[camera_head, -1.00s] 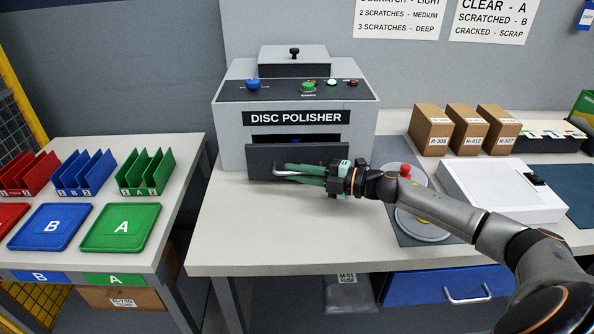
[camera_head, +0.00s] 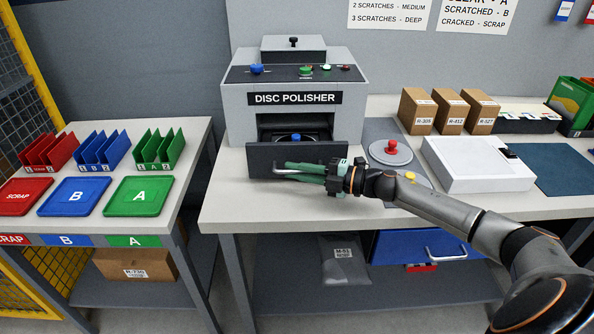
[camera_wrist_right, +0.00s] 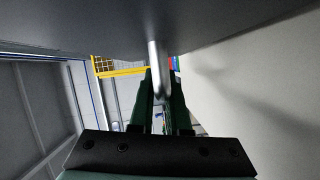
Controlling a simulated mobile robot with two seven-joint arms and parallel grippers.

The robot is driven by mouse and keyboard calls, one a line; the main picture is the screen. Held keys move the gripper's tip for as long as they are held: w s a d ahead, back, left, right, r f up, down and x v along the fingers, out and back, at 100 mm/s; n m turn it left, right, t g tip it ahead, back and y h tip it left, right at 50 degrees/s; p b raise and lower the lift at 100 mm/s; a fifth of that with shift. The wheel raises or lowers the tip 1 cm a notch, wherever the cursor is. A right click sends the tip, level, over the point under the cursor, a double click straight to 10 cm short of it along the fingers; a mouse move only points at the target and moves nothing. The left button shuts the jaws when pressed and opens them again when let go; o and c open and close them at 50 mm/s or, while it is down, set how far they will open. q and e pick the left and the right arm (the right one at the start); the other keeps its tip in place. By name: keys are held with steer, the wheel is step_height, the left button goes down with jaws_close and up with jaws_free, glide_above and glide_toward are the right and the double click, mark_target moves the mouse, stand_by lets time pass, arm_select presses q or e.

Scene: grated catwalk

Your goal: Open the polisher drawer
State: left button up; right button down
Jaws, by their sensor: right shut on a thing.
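The grey disc polisher (camera_head: 294,98) stands at the back of the bench. Its dark drawer (camera_head: 262,158) is pulled out from the front, and a blue knob (camera_head: 296,138) shows inside behind the drawer front. My right gripper (camera_head: 300,172) comes in from the right and is shut on the silver drawer handle (camera_head: 257,171). In the right wrist view, the green fingers of the gripper (camera_wrist_right: 160,100) close around the handle bar (camera_wrist_right: 158,65) just below the drawer's edge. My left gripper is in neither view.
A round plate with a red knob (camera_head: 391,147) lies right of the polisher. A white box (camera_head: 478,165) and cardboard boxes (camera_head: 450,108) stand farther right. Coloured trays (camera_head: 75,197) and racks are on the left table. The bench front has free room.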

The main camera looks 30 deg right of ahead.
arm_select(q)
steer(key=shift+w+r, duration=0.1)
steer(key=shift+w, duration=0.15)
arm_select(e)
steer(key=c, duration=0.9)
jaws_free()
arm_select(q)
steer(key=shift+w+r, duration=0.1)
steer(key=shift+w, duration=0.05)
arm_select(e)
steer(key=shift+s+d, duration=0.25)
steer(key=shift+s, duration=0.05)
steer(key=v, duration=0.9)
steer(key=shift+p+v, duration=0.5)
steer(key=shift+v, duration=0.55)
steer(key=shift+s+d, duration=0.15)
steer(key=shift+s, duration=0.05)
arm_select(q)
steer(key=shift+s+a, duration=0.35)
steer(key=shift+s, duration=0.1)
